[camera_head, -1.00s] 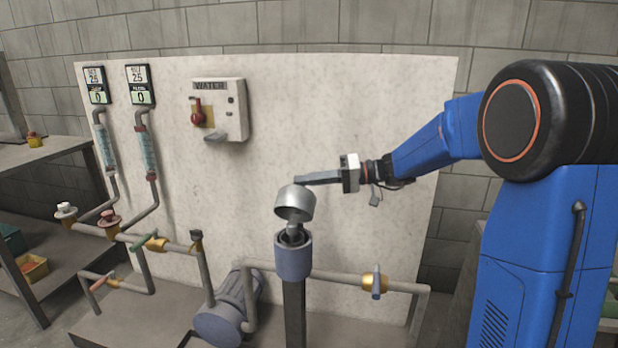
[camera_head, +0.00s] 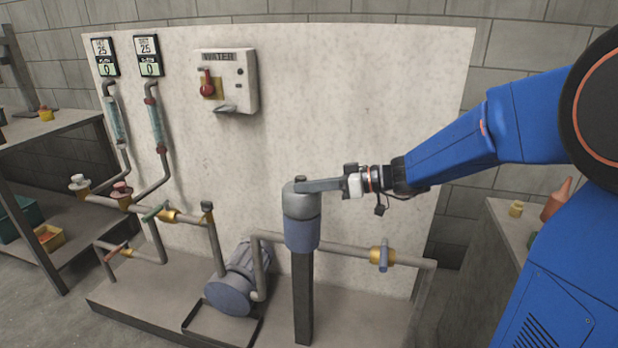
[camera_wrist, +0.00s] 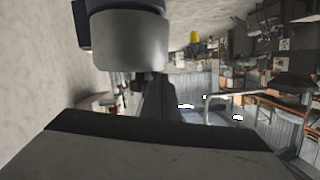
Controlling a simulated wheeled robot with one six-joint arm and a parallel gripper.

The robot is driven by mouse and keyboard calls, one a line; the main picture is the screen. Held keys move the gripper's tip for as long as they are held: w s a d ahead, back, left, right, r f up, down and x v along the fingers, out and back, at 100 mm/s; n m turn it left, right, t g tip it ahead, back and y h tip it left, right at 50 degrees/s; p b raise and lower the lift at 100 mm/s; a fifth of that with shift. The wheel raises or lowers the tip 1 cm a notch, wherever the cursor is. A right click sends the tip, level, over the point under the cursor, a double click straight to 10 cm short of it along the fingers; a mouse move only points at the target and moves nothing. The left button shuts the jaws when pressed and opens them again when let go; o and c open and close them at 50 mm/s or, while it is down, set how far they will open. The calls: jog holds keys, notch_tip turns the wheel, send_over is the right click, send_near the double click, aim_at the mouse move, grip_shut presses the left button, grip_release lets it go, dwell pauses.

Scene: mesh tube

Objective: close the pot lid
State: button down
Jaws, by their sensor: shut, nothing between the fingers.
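The pot (camera_head: 302,236) is a blue-grey cylinder on a dark upright post in the head view. Its silver-grey lid (camera_head: 302,205) sits level on top of it, with no gap that I can see. In the wrist view the lid (camera_wrist: 130,42) shows at the top, with the darker pot (camera_wrist: 125,5) partly cut off by the frame edge. My gripper (camera_head: 306,186) is shut and empty, reaching in from the right with its fingertips over the lid's top. Whether they touch the lid is hard to tell. The fingers (camera_wrist: 160,135) fill the bottom of the wrist view.
A pale panel (camera_head: 370,130) stands close behind the pot, with a water switch box (camera_head: 226,82) on it. A pipe with a brass valve (camera_head: 382,256) runs right of the pot. A pump (camera_head: 238,280) stands to its lower left. A side table (camera_head: 515,225) is at right.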

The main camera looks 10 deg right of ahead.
jog(key=shift+s+a+f, duration=0.15)
jog(key=shift+s+f, duration=0.2)
jog(key=shift+f, duration=0.4)
jog(key=shift+s, duration=0.1)
